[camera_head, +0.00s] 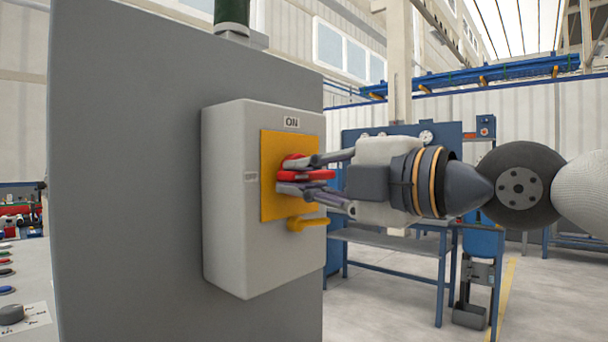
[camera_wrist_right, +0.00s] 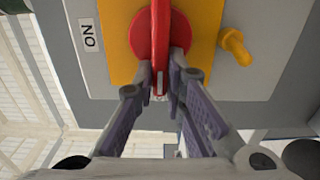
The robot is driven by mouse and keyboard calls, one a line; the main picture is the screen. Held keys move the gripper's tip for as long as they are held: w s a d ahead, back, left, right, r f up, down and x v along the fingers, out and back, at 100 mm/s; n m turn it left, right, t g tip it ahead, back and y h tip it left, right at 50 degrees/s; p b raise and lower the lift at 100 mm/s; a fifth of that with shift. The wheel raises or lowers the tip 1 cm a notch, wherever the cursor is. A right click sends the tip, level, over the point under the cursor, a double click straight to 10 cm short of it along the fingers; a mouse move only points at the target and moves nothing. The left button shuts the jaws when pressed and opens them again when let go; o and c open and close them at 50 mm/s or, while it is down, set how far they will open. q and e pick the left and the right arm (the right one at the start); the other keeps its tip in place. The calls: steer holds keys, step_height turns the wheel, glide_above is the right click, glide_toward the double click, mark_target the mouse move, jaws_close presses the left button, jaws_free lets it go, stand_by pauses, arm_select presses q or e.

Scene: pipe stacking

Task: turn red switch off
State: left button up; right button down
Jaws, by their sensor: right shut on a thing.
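The red switch (camera_head: 320,174) is a round knob with a bar handle on the yellow plate (camera_head: 275,205) of a light grey box (camera_head: 228,200). An "ON" label (camera_head: 291,122) sits above the plate. My right gripper (camera_head: 296,176) comes in from the right, its fingers closed on the red handle from both sides. In the right wrist view the red switch (camera_wrist_right: 160,30) lies between the fingertips (camera_wrist_right: 162,82), its bar running up the picture, with the "ON" label to its left. The fingers hide part of the knob in the head view. My left gripper is not in view.
A yellow knob (camera_head: 308,223) sticks out below the plate, close under my right gripper. The box is fixed to a large grey cabinet (camera_head: 140,170). A blue workbench (camera_head: 390,242) stands behind my right arm. Open floor shows at lower right.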

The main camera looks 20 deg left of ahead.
stand_by(0.3)
steer(key=c, duration=1.7)
jaws_free()
steer(key=shift+o, duration=0.2)
steer(key=v, duration=1.2)
